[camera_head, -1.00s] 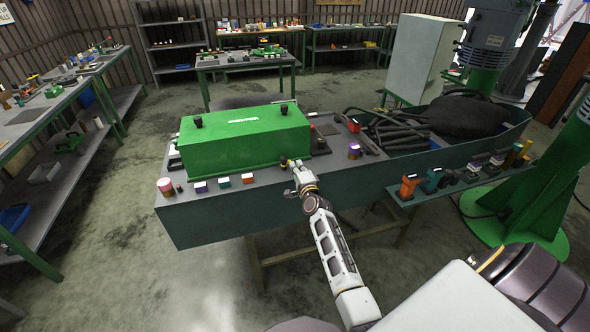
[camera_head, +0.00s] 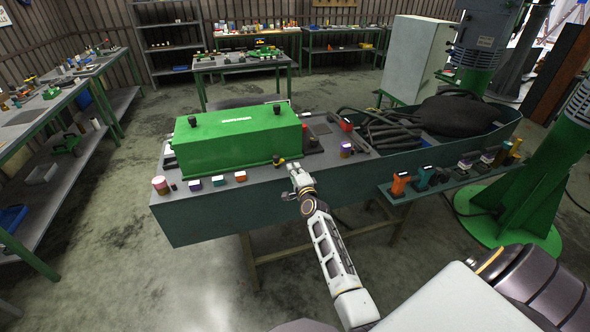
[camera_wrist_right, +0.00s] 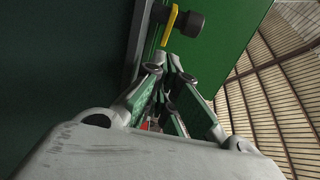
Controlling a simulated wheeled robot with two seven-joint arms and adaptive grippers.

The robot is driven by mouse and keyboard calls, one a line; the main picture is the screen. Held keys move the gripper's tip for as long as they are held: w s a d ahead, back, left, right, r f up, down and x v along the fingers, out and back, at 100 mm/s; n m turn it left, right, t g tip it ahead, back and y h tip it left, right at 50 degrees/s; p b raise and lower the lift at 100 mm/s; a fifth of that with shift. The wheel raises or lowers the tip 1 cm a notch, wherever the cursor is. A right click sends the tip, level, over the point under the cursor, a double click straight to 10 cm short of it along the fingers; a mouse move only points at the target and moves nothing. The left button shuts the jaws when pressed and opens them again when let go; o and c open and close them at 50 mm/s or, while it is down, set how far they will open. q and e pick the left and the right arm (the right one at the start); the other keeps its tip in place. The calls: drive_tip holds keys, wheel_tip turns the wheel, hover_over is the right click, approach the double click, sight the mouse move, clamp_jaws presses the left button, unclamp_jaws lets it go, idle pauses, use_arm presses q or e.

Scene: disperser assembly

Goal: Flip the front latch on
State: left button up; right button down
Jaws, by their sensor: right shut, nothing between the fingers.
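The green box (camera_head: 238,142) sits on the grey bench, with dark knobs on its top. The front latch (camera_head: 279,161), a small yellow and black piece, is at the box's lower front right corner. In the right wrist view it shows as a yellow lever (camera_wrist_right: 169,25) beside a black knob (camera_wrist_right: 188,23). My right gripper (camera_head: 294,166) is just right of the latch in the head view. In the wrist view its shut, empty fingers (camera_wrist_right: 172,62) are just below the yellow lever; I cannot tell if they touch. My left gripper is not in view.
Black hoses (camera_head: 385,132) lie right of the box. A side shelf (camera_head: 450,178) holds orange and teal tools. The floor in front is clear.

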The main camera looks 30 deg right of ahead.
drive_tip(key=shift+s, duration=0.3)
drive_tip(key=s+d, duration=0.2)
drive_tip(key=s, duration=0.8)
drive_tip(key=shift+b, duration=0.45)
idle(0.3)
idle(0.4)
